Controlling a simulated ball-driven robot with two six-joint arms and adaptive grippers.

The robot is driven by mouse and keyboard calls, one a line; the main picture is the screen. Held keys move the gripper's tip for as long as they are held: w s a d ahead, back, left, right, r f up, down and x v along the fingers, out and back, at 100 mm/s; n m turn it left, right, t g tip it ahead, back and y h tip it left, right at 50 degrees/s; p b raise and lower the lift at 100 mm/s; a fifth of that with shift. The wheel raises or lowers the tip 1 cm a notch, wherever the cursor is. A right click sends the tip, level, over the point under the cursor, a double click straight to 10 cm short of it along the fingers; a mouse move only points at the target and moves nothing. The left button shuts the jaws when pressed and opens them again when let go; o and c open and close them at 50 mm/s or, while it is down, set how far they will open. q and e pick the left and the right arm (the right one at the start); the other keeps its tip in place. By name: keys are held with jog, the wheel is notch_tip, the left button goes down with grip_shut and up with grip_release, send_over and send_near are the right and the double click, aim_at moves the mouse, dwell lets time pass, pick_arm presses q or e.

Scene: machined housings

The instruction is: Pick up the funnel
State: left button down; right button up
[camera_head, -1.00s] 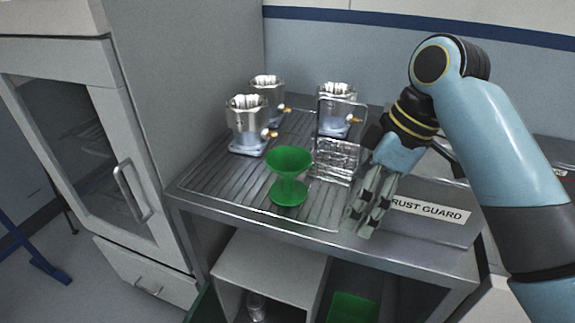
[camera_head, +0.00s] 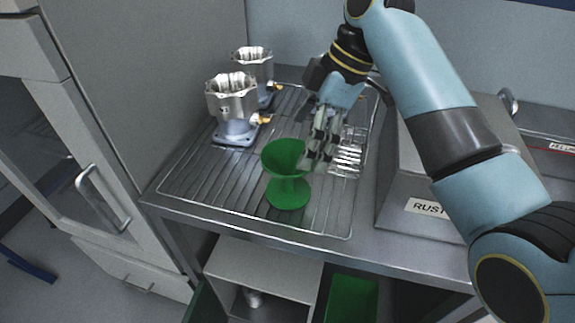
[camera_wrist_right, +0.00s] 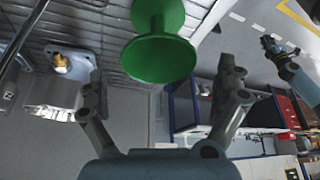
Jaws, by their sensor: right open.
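The green funnel (camera_head: 287,180) stands upright on the wire rack near the front of the metal bench, its wide cup at the top. My right gripper (camera_head: 318,158) is at the right edge of the funnel's cup, very close to it; I cannot tell in the head view whether they touch. In the right wrist view the funnel (camera_wrist_right: 158,55) lies ahead, between and beyond the two spread fingers of the open right gripper (camera_wrist_right: 160,88). Nothing is between the fingertips.
Two machined housings (camera_head: 232,105) (camera_head: 254,68) stand behind and left of the funnel. A grey box (camera_head: 410,175) labelled rust guard is at right. A green bin (camera_head: 350,300) is below. The rack (camera_head: 200,180) is clear left of the funnel.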

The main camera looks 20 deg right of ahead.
aim_at(292, 156)
jog(key=x, duration=0.2)
jog(key=p+x, duration=0.1)
jog(key=x, duration=0.2)
jog(key=shift+w+a, duration=0.15)
jog(key=shift+a, duration=0.15)
jog(key=shift+f, duration=0.1)
jog(key=shift+c, duration=0.3)
jog(key=c, duration=0.5)
pick_arm(q)
jog(key=shift+w+r, duration=0.3)
jog(key=shift+w, duration=0.2)
jog(key=shift+w+r, duration=0.25)
jog(key=shift+w, duration=0.2)
pick_arm(e)
jog(key=shift+c, duration=1.3)
